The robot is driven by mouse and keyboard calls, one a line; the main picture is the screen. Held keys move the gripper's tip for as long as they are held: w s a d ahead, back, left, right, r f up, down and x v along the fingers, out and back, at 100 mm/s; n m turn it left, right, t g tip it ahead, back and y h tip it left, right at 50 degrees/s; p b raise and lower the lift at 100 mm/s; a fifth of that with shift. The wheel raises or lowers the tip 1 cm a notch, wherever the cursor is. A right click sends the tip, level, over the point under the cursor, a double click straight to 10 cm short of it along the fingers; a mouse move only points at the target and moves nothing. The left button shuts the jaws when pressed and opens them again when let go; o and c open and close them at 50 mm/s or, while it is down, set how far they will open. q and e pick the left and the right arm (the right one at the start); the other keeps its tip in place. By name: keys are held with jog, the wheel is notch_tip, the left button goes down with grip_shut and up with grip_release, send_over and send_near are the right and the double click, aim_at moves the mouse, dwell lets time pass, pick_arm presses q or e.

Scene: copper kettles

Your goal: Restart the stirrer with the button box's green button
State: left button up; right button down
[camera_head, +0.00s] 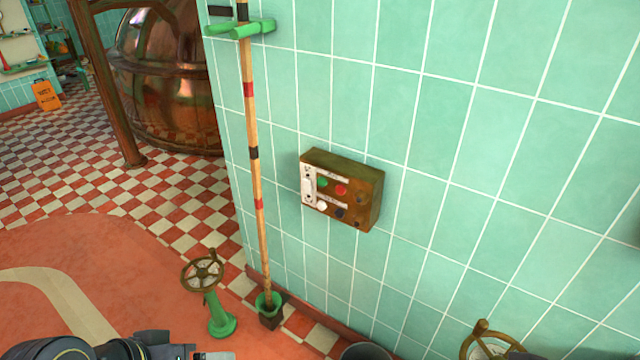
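The button box (372,203) is a brown, worn box mounted on the green tiled wall, right of the picture's middle. Its green button (322,182) is in the upper row, with a red button (341,189) to its right. A white button (322,206) and a dark blue one (340,212) sit below. Nothing touches the box. My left gripper (215,355) shows only partly at the bottom edge, left of and well below the box; its fingers are cut off, so I cannot tell if it is open. My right gripper is out of view.
A long wooden pole (257,170) stands against the wall left of the box, in a green holder (268,305). A green pedestal with a handwheel (202,271) stands on the floor. Another handwheel (490,345) is at the bottom right. A copper kettle (165,85) stands behind.

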pick_arm(q)
grip_shut()
dwell(0.4)
dwell(1.2)
